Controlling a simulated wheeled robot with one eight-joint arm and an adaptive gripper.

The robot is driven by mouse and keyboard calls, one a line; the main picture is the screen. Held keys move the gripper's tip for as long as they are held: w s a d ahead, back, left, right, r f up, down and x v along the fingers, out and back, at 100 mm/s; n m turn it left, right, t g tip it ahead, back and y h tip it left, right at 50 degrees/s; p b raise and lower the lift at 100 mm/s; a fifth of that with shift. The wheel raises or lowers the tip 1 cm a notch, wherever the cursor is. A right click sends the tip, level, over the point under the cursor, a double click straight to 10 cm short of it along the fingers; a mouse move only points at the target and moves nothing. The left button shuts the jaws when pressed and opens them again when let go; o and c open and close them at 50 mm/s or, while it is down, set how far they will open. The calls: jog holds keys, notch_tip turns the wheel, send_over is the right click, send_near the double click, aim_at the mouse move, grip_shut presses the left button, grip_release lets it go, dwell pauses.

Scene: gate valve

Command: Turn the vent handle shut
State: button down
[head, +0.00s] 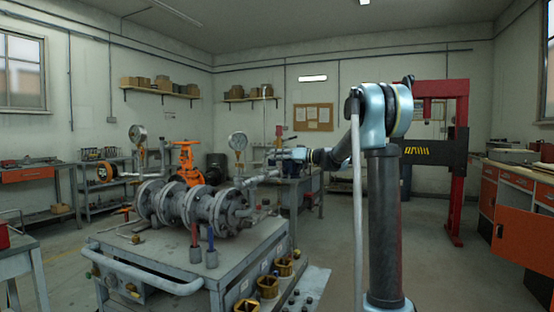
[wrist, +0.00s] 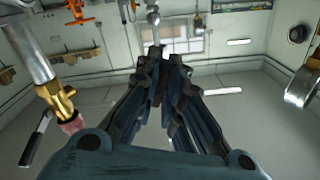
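My gripper (wrist: 164,62) is in the middle of the wrist view. Its two dark fingers converge and look shut at the tips, with no held object visible. A grey rod with a rounded joint (wrist: 153,18) shows just beyond the tips; I cannot tell whether they touch. A brass fitting with a reddish end (wrist: 62,103) is at the left, with a dark-and-white lever (wrist: 36,138) near it. I cannot tell for sure which part is the vent handle. In the head view my gripper (head: 272,156) is small, beside the right gauge (head: 238,142), above the flanged grey pipe (head: 190,207).
The pipe stands on a grey cart (head: 190,262) with a front rail and brass nuts (head: 267,286). An orange gate valve (head: 187,160) and a left gauge (head: 138,133) rise from the pipework. A red press frame (head: 455,200) stands behind my arm. Open floor lies to the right.

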jog(key=shift+w+d+m, duration=0.1)
jog(key=shift+m, duration=0.2)
jog(key=m, duration=0.6)
jog(key=shift+m, duration=0.4)
jog(key=m, duration=0.6)
jog(key=shift+m, duration=0.3)
jog(key=c, duration=1.7)
grip_release()
jog(key=shift+f, duration=0.1)
